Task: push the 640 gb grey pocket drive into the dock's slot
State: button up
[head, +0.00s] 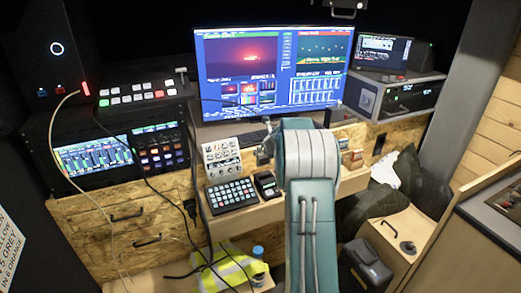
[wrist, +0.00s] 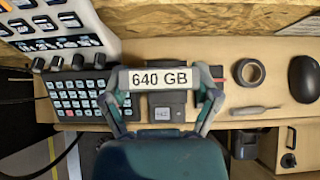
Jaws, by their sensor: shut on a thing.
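My gripper (wrist: 160,82) is shut on the grey pocket drive (wrist: 193,77) in the wrist view, one finger at each end. The drive's white label reads 640 GB and faces the camera. The dark dock (wrist: 166,103), with a small display, shows just below the drive in that picture; the drive covers part of it. I cannot see the slot or tell whether the drive touches the dock. In the head view, the dock (head: 267,184) stands on the wooden desk beside the keypad. My arm hides most of the gripper there, and I cannot make out the drive.
A button keypad (head: 231,195) and a knobbed mixer (head: 222,157) stand left of the dock. In the wrist view, a tape roll (wrist: 250,72), a grey tool (wrist: 254,110) and a black mouse (wrist: 304,79) lie to the right. Monitors (head: 272,70) stand behind.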

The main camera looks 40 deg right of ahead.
aim_at(267, 161)
jog(key=d, duration=0.2)
jog(key=shift+d+f, duration=0.3)
jog(key=shift+f, duration=0.05)
jog(key=a, duration=0.1)
jog(key=a+f, duration=0.1)
jog(key=shift+a, duration=0.4)
jog(key=shift+a+f, duration=0.2)
jog(key=shift+f, duration=0.5)
jog(key=shift+d+f, duration=1)
jog(key=shift+d, duration=0.2)
jog(key=shift+a+r, duration=0.2)
jog(key=shift+a, duration=0.65)
jog(key=shift+s+d+f, duration=0.1)
jog(key=shift+d+f, duration=0.05)
jog(key=shift+d, duration=0.75)
jog(key=shift+a, duration=0.35)
jog(key=shift+a, duration=0.15)
